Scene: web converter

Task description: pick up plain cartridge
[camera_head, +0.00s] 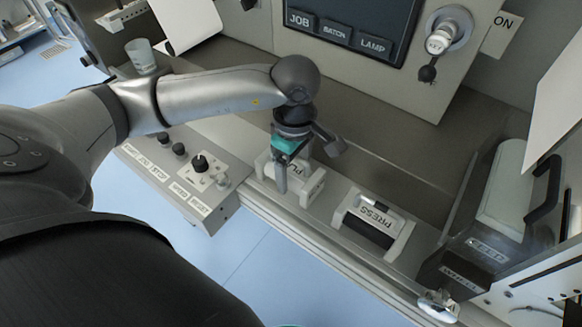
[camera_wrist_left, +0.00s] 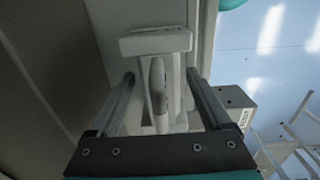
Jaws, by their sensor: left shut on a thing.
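The plain cartridge (camera_head: 312,188) is a white, handled block with the letters "PL" partly visible. It is at the ledge in the middle of the head view, left of the PRESS cartridge. My left gripper (camera_head: 292,178) reaches down over it and is shut on it. In the left wrist view, the cartridge (camera_wrist_left: 155,42) shows its pale end bar and central handle, with the left gripper's fingers (camera_wrist_left: 160,76) on either side. The gripper hides part of the label. I cannot tell whether the cartridge is clear of the ledge. My right gripper is not in view.
The PRESS cartridge (camera_head: 373,222) sits to the right on the same ledge. A knob panel (camera_head: 190,180) is to the left. A dark-fronted unit (camera_head: 480,255) stands at the right. A screen (camera_head: 350,30) and a round switch (camera_head: 441,38) are behind. A cup (camera_head: 141,56) stands at the upper left.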

